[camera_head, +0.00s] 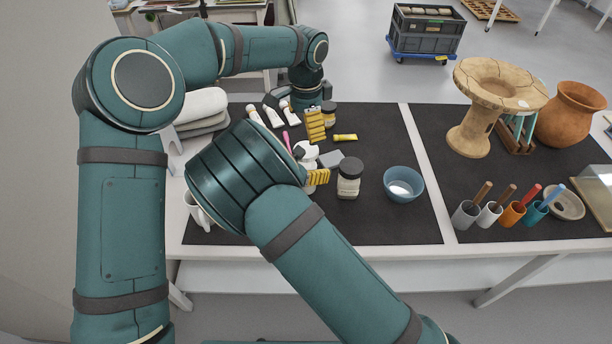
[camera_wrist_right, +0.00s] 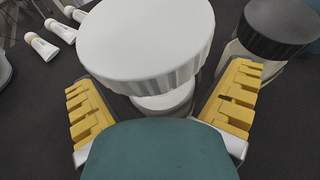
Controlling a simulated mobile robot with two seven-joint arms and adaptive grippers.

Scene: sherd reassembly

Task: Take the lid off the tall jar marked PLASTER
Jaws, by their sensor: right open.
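A jar with a wide, ridged white lid (camera_wrist_right: 148,40) stands between the fingers of my right gripper (camera_wrist_right: 160,100). The fingers are open on either side of the lid and a gap shows at the right. The same white lid shows in the head view (camera_head: 306,150), partly hidden behind my right wrist. Its lid is on, and no label can be read, so I cannot confirm the PLASTER mark. In the head view one yellow finger of my right gripper (camera_head: 317,177) shows below the lid. My left gripper (camera_head: 315,125) hangs behind the jar; only one yellow pad shows clearly.
A dark-lidded jar (camera_head: 349,178) stands close to the right, also in the wrist view (camera_wrist_right: 283,22). A blue bowl (camera_head: 403,185) is further right. The black mat (camera_head: 400,225) is clear in front of the bowl.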

